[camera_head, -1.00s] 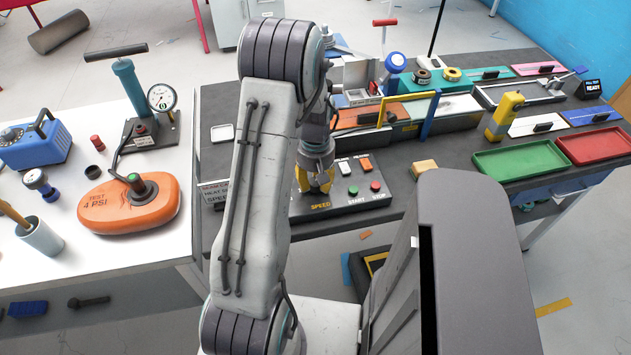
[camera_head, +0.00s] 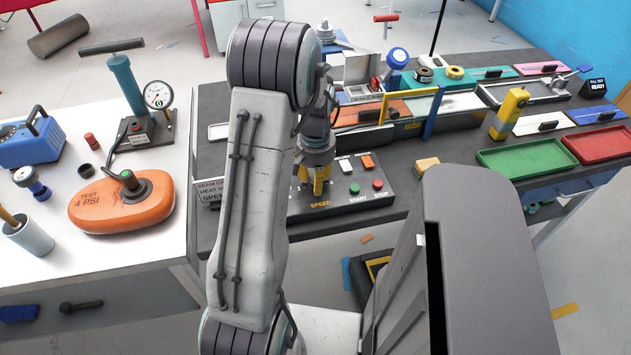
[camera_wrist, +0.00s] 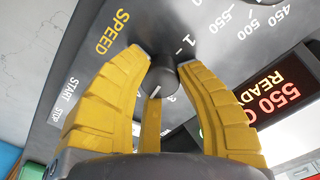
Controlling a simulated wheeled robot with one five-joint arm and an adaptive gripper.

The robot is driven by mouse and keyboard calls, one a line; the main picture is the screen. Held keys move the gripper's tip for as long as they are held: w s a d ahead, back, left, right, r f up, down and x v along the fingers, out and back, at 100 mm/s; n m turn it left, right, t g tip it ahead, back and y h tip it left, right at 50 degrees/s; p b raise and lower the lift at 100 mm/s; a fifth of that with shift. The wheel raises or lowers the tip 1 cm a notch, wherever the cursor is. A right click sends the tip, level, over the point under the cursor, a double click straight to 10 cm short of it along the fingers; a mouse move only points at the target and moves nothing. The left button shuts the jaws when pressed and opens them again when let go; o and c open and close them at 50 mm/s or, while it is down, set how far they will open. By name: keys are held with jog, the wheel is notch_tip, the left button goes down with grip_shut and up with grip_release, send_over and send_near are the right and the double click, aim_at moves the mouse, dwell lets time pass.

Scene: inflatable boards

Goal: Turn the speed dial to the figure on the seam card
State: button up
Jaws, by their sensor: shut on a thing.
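My gripper (camera_head: 318,192) points down at the control panel, behind the word SPEED. In the wrist view its yellow fingers (camera_wrist: 163,65) are shut around the dark round speed dial (camera_wrist: 164,77). A short pale mark shows on the dial, partly among the fingers. A figure 1 stands on the panel by the dial; other speed figures are hidden or hard to read. The seam card (camera_head: 208,191) lies at the panel's left, with heat and speed lines partly covered by my arm, so its speed figure cannot be read.
Green START (camera_head: 355,188) and red STOP (camera_head: 378,184) buttons sit right of the dial. A lit display (camera_wrist: 272,90) reads 550 C READY. An orange inflated piece (camera_head: 95,213) lies on the white table at left. Green (camera_head: 528,158) and red trays stand at right.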

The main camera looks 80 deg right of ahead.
jog(key=shift+a+f+m, duration=0.1)
jog(key=shift+m, duration=0.9)
jog(key=o, duration=1.2)
jog(key=shift+r, duration=0.2)
notch_tip(320, 180, up, 12)
jog(key=shift+f, duration=0.15)
dwell(0.4)
